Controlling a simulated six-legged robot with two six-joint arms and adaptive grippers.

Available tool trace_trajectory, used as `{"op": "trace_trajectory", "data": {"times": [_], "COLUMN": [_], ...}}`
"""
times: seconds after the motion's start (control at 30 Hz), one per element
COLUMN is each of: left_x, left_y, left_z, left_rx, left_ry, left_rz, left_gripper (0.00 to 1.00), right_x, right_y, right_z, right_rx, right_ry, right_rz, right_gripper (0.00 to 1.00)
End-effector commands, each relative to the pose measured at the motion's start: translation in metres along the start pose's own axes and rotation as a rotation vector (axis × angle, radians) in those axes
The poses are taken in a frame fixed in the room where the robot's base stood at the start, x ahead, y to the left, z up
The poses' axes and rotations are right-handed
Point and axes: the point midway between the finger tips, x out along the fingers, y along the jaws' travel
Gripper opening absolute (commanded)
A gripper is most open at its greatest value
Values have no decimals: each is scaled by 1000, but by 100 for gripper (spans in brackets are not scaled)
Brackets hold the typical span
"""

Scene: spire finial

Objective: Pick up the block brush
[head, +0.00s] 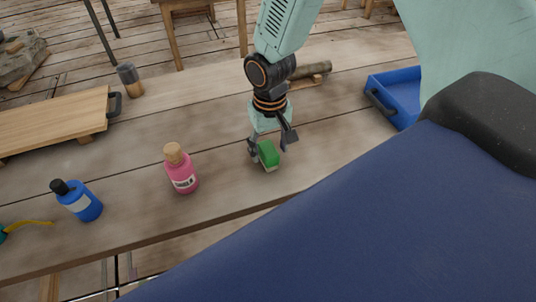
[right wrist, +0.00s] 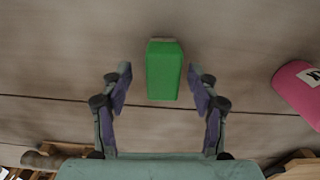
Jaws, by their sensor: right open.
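The block brush (head: 268,153) is a small block with a green top and a pale underside, lying on the wooden table (head: 225,215). My right gripper (head: 270,146) is open above it, pointing down, with a finger on either side of the block in the head view. In the right wrist view the green block (right wrist: 164,70) shows centred between the spread fingers, with a gap on each side. The fingers do not appear to touch it. My left gripper is in neither view.
A pink bottle (head: 182,172) stands left of the brush, and a blue bottle (head: 80,203) farther left. A wooden board (head: 50,122) and a dark jar (head: 130,80) are at back left. A blue tray (head: 400,92) is at right. The table around the brush is clear.

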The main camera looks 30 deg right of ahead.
Motion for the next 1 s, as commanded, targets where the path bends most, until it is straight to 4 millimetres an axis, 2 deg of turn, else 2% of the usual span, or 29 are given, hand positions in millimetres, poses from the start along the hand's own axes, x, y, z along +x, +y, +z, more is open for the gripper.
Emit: {"op": "trace_trajectory", "data": {"times": [0.03,0.2,0.47,1.0], "left_x": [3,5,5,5], "left_y": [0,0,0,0], "left_z": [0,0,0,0], "left_rx": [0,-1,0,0], "left_ry": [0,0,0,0], "left_rz": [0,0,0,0], "left_gripper": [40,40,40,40], "right_x": [10,27,28,28], "right_y": [0,-1,-2,-2], "right_z": [-1,-2,-4,-4], "right_rx": [-1,-2,-2,-2], "right_ry": [-2,0,1,1], "right_rz": [2,1,1,1], "right_gripper": [60,60,60,16]}}
